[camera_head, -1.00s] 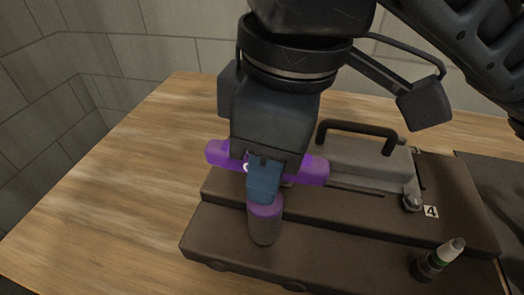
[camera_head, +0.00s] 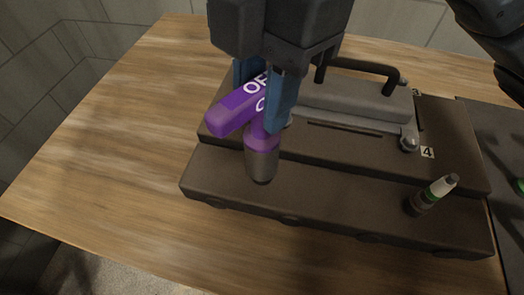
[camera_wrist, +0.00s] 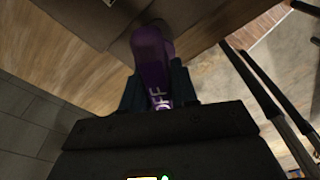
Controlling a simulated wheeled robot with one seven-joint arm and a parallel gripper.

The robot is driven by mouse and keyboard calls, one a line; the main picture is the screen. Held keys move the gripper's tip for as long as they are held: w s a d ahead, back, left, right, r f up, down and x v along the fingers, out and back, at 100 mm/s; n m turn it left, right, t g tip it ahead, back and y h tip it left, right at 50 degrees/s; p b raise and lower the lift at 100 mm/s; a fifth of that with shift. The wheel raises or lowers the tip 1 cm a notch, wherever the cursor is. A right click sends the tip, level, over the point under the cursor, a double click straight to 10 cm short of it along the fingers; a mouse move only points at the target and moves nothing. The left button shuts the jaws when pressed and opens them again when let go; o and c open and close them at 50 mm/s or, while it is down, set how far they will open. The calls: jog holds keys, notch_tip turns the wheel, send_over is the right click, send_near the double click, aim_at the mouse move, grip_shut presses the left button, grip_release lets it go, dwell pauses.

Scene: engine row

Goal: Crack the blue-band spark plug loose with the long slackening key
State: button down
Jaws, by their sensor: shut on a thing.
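The long slackening key (camera_head: 232,110) is purple, with white lettering on its bar and a grey socket (camera_head: 262,165) below. My gripper (camera_head: 264,95) is shut on the bar, one blue finger on each side. The socket stands roughly upright at the left end of the brown engine block (camera_head: 330,190). The blue-band spark plug does not show; whether the socket is seated on it I cannot tell. In the wrist view the key (camera_wrist: 151,55) juts out from between my fingers.
A grey cover (camera_head: 355,105) with a dark handle (camera_head: 350,64) lies behind the key. The wooden table (camera_head: 110,150) is bare on the left.

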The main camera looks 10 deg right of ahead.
jog(key=n, duration=0.5)
jog(key=shift+r, duration=0.1)
dwell(0.3)
jog(key=shift+r+m+p, duration=0.15)
jog(key=shift+m+p, duration=0.35)
jog(key=shift+p, duration=0.1)
jog(key=shift+r+m+p, duration=0.1)
jog(key=shift+m+p, duration=0.7)
jog(key=shift+m, duration=0.4)
jog(key=m+p, duration=0.4)
jog(key=m, duration=0.2)
jog(key=shift+s, duration=0.1)
jog(key=m, duration=0.2)
jog(key=shift+f+m+t, duration=0.25)
jog(key=shift+m+t, duration=0.15)
jog(key=m, duration=0.4)
jog(key=shift+m+t, duration=0.3)
jog(key=shift+m, duration=0.1)
